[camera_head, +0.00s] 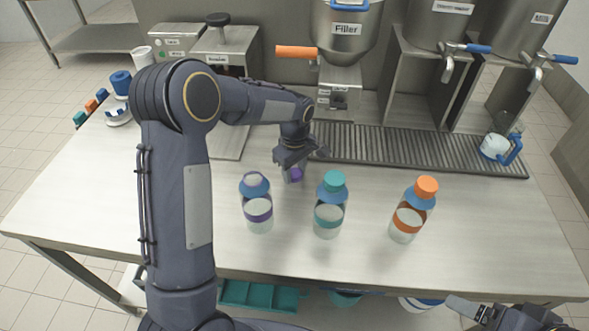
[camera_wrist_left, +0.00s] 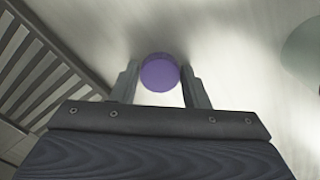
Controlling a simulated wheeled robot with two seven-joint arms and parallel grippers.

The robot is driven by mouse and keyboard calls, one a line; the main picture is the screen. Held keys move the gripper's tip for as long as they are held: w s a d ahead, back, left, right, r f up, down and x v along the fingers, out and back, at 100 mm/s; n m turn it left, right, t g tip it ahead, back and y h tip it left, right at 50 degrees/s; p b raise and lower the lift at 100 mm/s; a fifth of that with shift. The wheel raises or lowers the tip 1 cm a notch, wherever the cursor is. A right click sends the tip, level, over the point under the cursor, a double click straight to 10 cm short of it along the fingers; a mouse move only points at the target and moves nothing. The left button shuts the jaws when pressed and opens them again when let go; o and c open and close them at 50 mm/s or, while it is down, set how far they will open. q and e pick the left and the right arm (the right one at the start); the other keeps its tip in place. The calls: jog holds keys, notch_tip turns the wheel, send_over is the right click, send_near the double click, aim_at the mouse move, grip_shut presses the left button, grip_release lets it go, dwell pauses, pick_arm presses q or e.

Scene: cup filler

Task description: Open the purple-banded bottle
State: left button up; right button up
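The purple-banded bottle (camera_head: 258,209) stands upright on the counter, left of two other bottles. Its top is pale, with no purple cap on it. My left gripper (camera_head: 293,171) is behind and to the right of this bottle, pointing down over the counter. A round purple cap (camera_head: 296,175) sits between its fingertips. In the left wrist view the fingers close on both sides of the purple cap (camera_wrist_left: 161,74). Whether the cap touches the counter is unclear. My right gripper (camera_head: 470,308) is at the bottom right edge, partly cut off, away from the bottles.
A teal-capped bottle (camera_head: 329,207) and an orange-capped bottle (camera_head: 412,211) stand to the right. The filler (camera_head: 345,40) and a drain grate (camera_head: 400,147) are behind. A blue-handled cup (camera_head: 494,147) is at the right end. The counter's left part is partly hidden by my arm.

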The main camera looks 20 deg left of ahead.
pick_arm(q)
jog(key=o, duration=0.3)
jog(key=shift+r, duration=0.15)
